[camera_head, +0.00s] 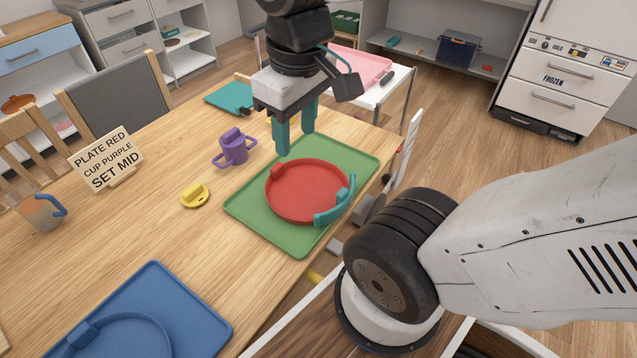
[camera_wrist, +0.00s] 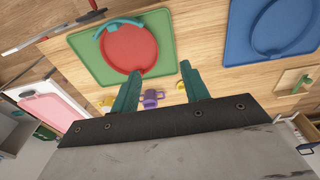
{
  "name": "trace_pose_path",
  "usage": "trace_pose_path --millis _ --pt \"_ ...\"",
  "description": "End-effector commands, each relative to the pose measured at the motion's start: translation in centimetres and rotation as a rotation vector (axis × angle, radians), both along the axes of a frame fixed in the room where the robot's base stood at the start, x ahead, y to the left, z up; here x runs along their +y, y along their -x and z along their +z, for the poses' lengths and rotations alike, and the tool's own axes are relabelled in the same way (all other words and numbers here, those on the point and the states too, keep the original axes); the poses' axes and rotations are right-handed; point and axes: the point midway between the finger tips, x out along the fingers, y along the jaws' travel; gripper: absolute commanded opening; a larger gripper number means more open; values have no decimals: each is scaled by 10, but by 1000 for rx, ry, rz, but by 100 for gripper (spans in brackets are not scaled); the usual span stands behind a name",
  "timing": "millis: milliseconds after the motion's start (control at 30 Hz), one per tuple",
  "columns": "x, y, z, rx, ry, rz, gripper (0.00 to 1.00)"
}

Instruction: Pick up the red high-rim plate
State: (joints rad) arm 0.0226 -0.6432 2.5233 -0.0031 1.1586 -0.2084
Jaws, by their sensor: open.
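The red high-rim plate (camera_head: 308,191) lies on a green mat (camera_head: 268,235) near the table's edge. It has a teal curved handle at its lower right and a small red knob at its upper left. It also shows in the wrist view (camera_wrist: 130,48), on the green mat (camera_wrist: 84,58). My gripper (camera_head: 295,140) is open and empty, pointing down above the far side of the plate, its teal fingers apart. In the wrist view the open fingers (camera_wrist: 160,82) show below the plate, apart from it.
A purple two-handled cup (camera_head: 235,149) and a yellow lidded piece (camera_head: 195,196) stand left of the green mat. A sign (camera_head: 106,158) reads "PLATE RED CUP PURPLE SET MID". A blue tray (camera_head: 190,305) lies at the front left. The wood between is clear.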

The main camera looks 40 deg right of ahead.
Motion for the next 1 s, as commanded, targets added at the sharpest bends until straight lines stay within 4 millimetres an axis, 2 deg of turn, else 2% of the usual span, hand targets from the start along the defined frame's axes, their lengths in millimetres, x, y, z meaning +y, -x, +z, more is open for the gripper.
trace_pose_path --millis 167,267,367,500,600,733,833,1000 --pt "-15 -65 -27 38 31 337 45" --pt "-26 -101 -50 52 45 549 45" --pt "-39 -135 -78 64 55 760 45" --pt "-60 -176 -127 78 65 1051 45" --pt "-74 -197 -163 85 69 1235 45" --pt "-88 -215 -200 86 72 1418 45" --pt "-94 -222 -219 86 75 1506 45" --pt "-98 -226 -237 85 76 1566 45"
